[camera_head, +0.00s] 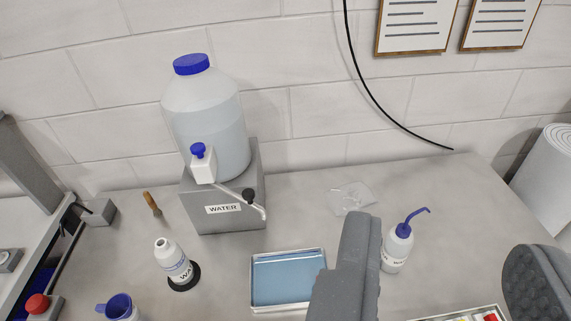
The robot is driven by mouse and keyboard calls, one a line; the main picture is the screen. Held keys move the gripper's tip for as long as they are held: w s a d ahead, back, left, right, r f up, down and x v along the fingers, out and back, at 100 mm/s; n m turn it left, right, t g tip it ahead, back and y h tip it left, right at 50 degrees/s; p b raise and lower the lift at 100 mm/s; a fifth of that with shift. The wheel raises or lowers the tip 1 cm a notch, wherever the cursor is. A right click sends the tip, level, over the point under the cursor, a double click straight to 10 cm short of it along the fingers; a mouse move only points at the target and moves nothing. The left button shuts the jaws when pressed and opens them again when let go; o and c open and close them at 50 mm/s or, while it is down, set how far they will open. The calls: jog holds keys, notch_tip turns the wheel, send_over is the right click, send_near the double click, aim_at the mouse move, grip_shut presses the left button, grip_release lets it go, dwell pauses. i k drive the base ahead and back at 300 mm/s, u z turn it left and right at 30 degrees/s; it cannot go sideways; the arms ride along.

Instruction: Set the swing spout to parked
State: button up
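The swing spout (232,190) is a thin light arm on the white tap body (203,167) of a water carboy (209,120) with a blue cap. It points to the right and toward the front, with a black knob (249,195) near its outer end and a bent-down tip. The tip hangs by the right front edge of the grey stand (222,217) marked WATER. My gripper (443,235) is open, its two dark fingers wide apart at the lower right. It is well to the right of the spout and apart from it. Nothing shows held between the fingers.
A blue tray (283,280) lies in front of the stand. A white bottle (174,262) stands on a black disc at left. A blue-topped wash bottle (397,248) shows between my fingers. A brown-handled tool (151,203) lies left of the stand. A clear bag (352,197) lies behind.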

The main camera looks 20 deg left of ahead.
aim_at(248, 194)
jog(key=u, duration=0.15)
jog(key=i, duration=0.85)
jog(key=u, duration=0.6)
